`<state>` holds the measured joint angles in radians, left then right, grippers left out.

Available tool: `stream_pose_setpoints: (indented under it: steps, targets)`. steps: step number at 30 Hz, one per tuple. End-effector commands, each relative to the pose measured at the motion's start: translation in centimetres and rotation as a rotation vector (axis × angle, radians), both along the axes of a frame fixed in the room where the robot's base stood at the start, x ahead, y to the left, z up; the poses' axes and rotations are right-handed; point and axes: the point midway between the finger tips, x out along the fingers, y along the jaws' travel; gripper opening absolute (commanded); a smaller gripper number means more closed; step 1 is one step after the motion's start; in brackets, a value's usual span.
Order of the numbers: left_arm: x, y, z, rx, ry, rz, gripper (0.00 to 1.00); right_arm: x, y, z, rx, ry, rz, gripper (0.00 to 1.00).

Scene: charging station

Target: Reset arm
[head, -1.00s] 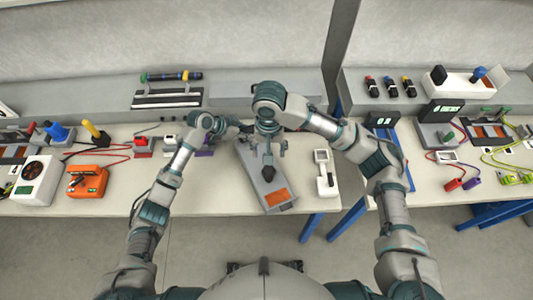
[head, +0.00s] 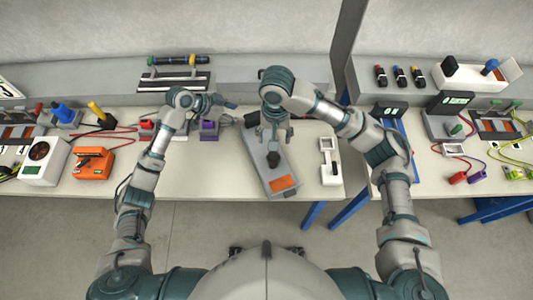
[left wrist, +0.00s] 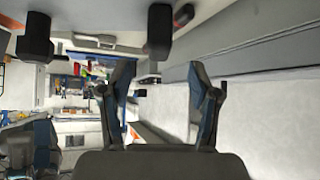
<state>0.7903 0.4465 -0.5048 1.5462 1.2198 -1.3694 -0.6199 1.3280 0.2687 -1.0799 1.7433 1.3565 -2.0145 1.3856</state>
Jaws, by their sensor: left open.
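My left gripper (head: 228,104) is at the back of the left bench, pointing right, above and behind a small purple block (head: 209,129). In the left wrist view its two fingers (left wrist: 162,68) are spread apart with nothing between them. My right gripper (head: 274,140) points down over a grey device with an orange panel (head: 285,184). I cannot tell whether the right fingers are open or touch the device.
An orange meter (head: 93,163) and a white box with a round fan (head: 44,162) stand at the left. A white tool (head: 329,163) lies right of the grey device. A raised ledge with a rack (head: 174,82) runs behind. A dark post (head: 345,50) stands between the benches.

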Motion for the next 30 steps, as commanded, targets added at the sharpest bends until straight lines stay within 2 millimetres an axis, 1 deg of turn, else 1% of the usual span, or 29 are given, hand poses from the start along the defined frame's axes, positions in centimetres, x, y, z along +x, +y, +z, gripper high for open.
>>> stream_pose_setpoints:
  steps: [1,3,6,14,16,17,24,27,30]
  targets:
    - [-0.2,0.7,0.6,0.002,-0.002,0.001,0.62,0.0,0.0,0.0,0.0,0.0,0.0,0.68]
    - [-0.4,1.3,1.2,0.001,-0.001,0.0,0.62,0.0,0.0,0.0,0.0,0.0,0.0,0.68]
    - [-0.7,1.8,1.8,0.0,-0.001,-0.001,0.62,0.0,0.0,0.0,0.0,0.0,0.0,0.68]
    - [-0.8,2.0,2.1,0.001,0.0,-0.001,0.62,0.0,-0.1,0.0,0.001,0.0,0.0,0.68]
    - [-0.8,2.0,2.5,0.0,-0.001,-0.001,0.62,0.0,-0.1,0.4,0.001,-0.001,0.0,0.68]
    - [-0.8,1.9,2.9,0.001,-0.002,-0.001,0.62,0.0,-0.1,0.8,0.001,-0.003,0.0,0.68]
    - [-0.8,2.0,8.3,0.0,-0.019,0.0,0.62,-0.1,0.0,6.0,0.001,-0.019,0.0,0.68]
    - [-0.8,2.0,10.0,0.0,-0.021,-0.001,0.62,-0.1,0.0,7.7,0.0,-0.022,0.0,0.68]
    - [-0.8,2.0,11.2,0.0,-0.023,-0.001,0.62,-0.1,0.0,8.8,0.0,-0.023,0.0,0.68]
